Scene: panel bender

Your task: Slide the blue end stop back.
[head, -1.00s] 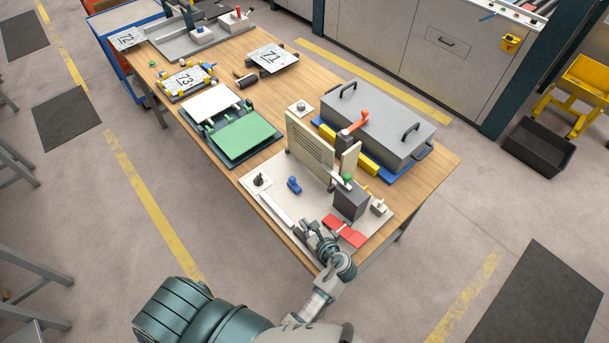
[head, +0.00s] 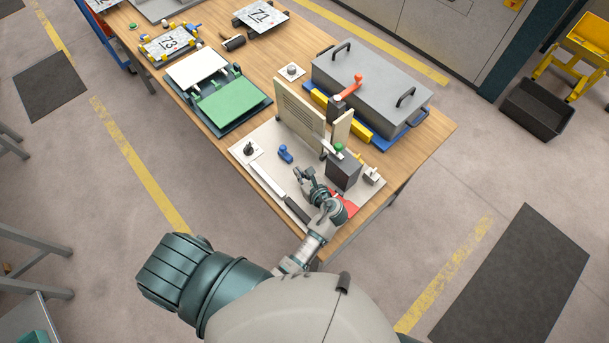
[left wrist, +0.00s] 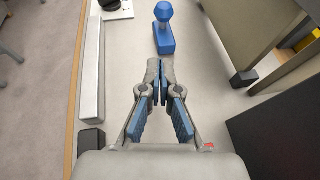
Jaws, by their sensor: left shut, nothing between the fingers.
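The blue end stop (head: 286,153) is a small blue block with a round knob, standing on the light plate (head: 262,142) on the wooden table. It also shows in the left wrist view (left wrist: 164,30), straight ahead of the fingertips and apart from them. My left gripper (head: 302,174) is above the plate, on the near side of the end stop. In the left wrist view its blue-padded fingertips (left wrist: 158,82) are together with nothing between them. My right gripper is in neither view.
A beige slotted panel (head: 300,115) stands upright behind the end stop. A dark box with a green button (head: 343,171) stands right of my gripper. A white bar (head: 267,178) lies left along the plate's near edge. A black knob (head: 249,149) sits beyond it.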

